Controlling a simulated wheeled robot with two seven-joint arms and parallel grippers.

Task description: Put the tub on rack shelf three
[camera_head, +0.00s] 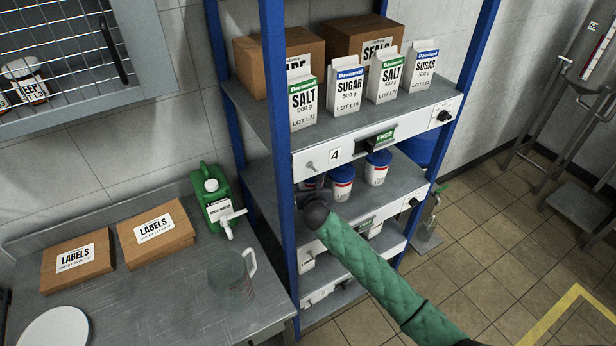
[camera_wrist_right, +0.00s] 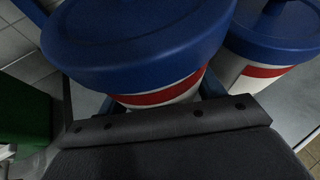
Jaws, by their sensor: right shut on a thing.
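The tub, white with a red band and a blue lid, fills the middle of the right wrist view (camera_wrist_right: 140,45). My right gripper (camera_wrist_right: 165,115) is shut on it. In the head view the right gripper (camera_head: 314,196) reaches in over the shelf below the one marked 4, and the tub (camera_head: 309,183) is mostly hidden by the gripper and the blue post. I cannot tell whether its base touches the shelf (camera_head: 262,180). Two similar tubs stand to its right on that shelf, a nearer one (camera_head: 341,183) and a farther one (camera_head: 377,167). My left gripper is not in view.
Shelf four (camera_head: 262,112) above carries salt and sugar cartons and brown boxes. A blue front post (camera_head: 278,130) stands close to my gripper. The worktop at left holds a green canister (camera_head: 209,195), a clear jug (camera_head: 230,275) and two labels boxes (camera_head: 155,234).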

